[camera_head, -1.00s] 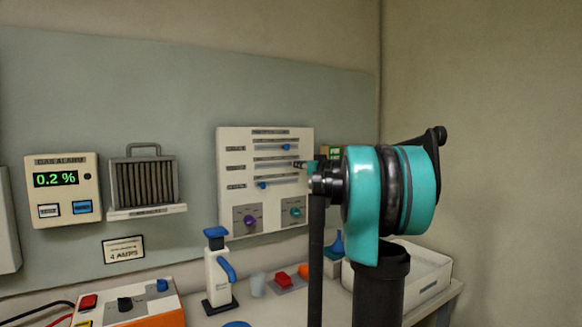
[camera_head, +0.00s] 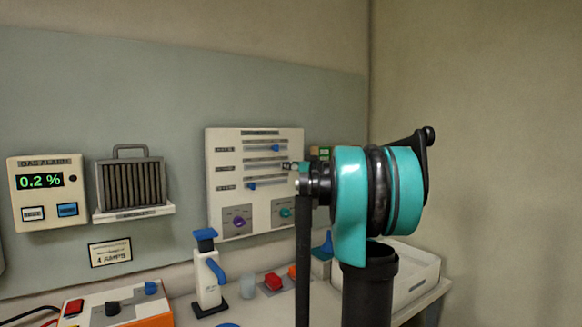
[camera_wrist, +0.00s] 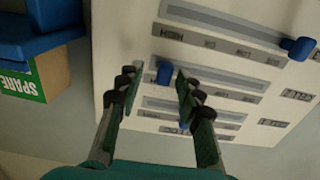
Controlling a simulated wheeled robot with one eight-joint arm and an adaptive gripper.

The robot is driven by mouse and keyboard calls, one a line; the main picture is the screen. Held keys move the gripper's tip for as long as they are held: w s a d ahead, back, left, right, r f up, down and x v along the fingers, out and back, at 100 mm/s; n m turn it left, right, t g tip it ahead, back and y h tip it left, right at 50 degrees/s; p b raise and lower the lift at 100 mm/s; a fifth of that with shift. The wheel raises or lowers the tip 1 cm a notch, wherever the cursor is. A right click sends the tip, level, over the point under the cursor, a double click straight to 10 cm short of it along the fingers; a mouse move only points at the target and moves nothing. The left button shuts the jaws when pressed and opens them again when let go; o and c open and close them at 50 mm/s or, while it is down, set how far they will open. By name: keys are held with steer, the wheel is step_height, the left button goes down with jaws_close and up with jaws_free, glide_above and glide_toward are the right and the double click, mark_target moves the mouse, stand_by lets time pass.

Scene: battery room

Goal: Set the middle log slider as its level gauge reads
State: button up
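The white log panel (camera_head: 228,207) hangs on the wall with three horizontal sliders. The middle slider's blue knob (camera_wrist: 164,72) shows in the wrist view between my gripper's fingertips, nearer the right one. My gripper (camera_wrist: 156,76) is open around it; I cannot tell whether a finger touches it. In the head view my gripper (camera_head: 291,166) covers the middle slider's right end and hides that knob. The top slider's knob (camera_head: 276,148) stands right of centre. The bottom slider's knob (camera_head: 251,185) stands at the left; the wrist view is upside down. I cannot make out a level gauge.
Purple (camera_head: 239,222) and teal (camera_head: 285,213) rotary knobs sit below the sliders. A gas alarm (camera_head: 46,192) reads 0.2 %. A green-labelled SPARE box (camera_wrist: 40,78) is beside the panel.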

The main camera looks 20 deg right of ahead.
steer(key=v, duration=1.1)
steer(key=shift+s, duration=0.15)
